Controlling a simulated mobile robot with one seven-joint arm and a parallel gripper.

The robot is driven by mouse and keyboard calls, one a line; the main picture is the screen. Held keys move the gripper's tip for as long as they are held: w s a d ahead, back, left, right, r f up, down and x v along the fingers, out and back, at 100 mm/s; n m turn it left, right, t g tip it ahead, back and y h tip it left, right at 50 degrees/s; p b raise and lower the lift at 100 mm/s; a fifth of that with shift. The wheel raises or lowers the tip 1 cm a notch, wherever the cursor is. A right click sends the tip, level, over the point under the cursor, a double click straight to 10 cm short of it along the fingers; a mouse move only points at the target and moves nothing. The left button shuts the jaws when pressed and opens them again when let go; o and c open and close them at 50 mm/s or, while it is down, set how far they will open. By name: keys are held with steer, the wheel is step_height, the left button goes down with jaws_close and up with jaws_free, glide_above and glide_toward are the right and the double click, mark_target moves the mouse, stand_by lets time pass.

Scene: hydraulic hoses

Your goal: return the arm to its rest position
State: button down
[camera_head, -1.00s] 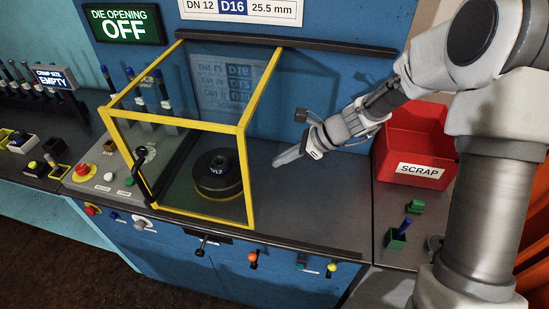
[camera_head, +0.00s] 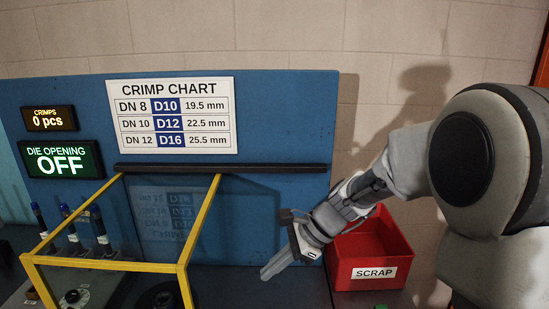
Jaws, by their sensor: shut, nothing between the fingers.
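My arm reaches in from the right side of the head camera view. My gripper (camera_head: 272,270) points down and to the left, shut and empty. It hangs in front of the blue back panel (camera_head: 270,210), to the right of the yellow-framed clear guard (camera_head: 190,240) and left of the red scrap bin (camera_head: 368,245). It appears to touch nothing, though its exact height over the bench cannot be told.
A dark rail (camera_head: 225,169) runs across the back panel under the crimp chart (camera_head: 171,115). Lit displays read "0 pcs" (camera_head: 49,119) and "DIE OPENING OFF" (camera_head: 61,159). Blue-tipped tools (camera_head: 72,228) stand behind the guard. The wall above is clear.

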steer(key=s+d+r+n+t+h, duration=0.2)
steer(key=s+d+r+n+h, duration=0.2)
steer(key=s+d+n, duration=0.3)
steer(key=s+d+r+n+t+h, duration=0.3)
steer(key=s+d+n, duration=0.5)
steer(key=s, duration=0.3)
step_height(320, 180, up, 2)
steer(key=shift+s+r+n+h, duration=0.1)
steer(key=shift+s+n+h, duration=0.3)
steer(key=shift+h, duration=0.1)
steer(key=shift+d, duration=0.1)
